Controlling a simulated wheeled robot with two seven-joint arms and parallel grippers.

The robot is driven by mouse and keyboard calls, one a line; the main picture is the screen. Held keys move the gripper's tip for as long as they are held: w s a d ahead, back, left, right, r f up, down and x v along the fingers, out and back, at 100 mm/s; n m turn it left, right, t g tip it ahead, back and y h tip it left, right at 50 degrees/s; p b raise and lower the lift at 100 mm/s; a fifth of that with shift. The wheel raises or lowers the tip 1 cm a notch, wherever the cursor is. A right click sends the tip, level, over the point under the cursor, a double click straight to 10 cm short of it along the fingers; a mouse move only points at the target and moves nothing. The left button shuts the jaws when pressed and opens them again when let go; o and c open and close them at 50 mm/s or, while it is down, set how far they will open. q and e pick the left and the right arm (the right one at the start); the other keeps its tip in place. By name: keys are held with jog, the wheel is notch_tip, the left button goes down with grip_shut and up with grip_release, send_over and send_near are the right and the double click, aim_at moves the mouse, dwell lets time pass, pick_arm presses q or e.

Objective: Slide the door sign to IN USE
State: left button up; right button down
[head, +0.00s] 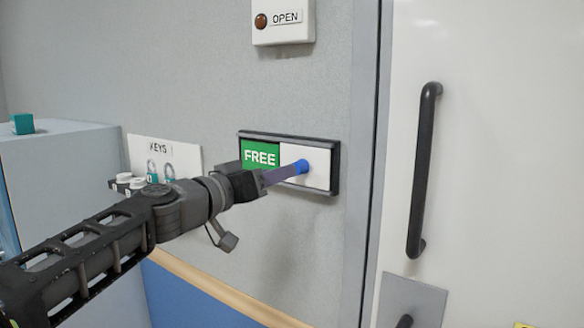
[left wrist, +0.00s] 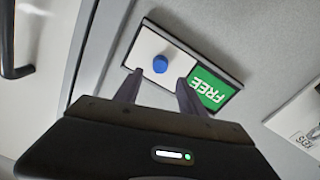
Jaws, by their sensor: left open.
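The door sign (head: 318,159) is a dark-framed plate on the grey wall left of the door. Its green FREE field (head: 260,154) shows on the left, and a white slider panel with a blue knob (head: 301,166) covers the right part. In the left wrist view the sign (left wrist: 205,52) appears turned over, with the blue knob (left wrist: 160,64) near the fingertips. My left gripper (head: 290,171) is at the sign, its fingers near the knob. The left wrist view shows the two fingers (left wrist: 172,84) apart, with the knob just beyond the gap between them. My right gripper is not in view.
A white door with a long black handle (head: 423,170) stands to the right. A KEYS board (head: 165,148) with hooks hangs to the left, near a grey cabinet (head: 60,170). An OPEN button box (head: 283,20) is above the sign. Bare wall surrounds the sign.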

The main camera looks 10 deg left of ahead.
aim_at(300, 168)
pick_arm(q)
jog(key=p+x, duration=0.1)
jog(key=x, duration=0.5)
jog(key=shift+p, duration=0.35)
jog(key=shift+w+d, duration=0.1)
jog(key=shift+w, duration=0.05)
grip_shut()
dwell(0.9)
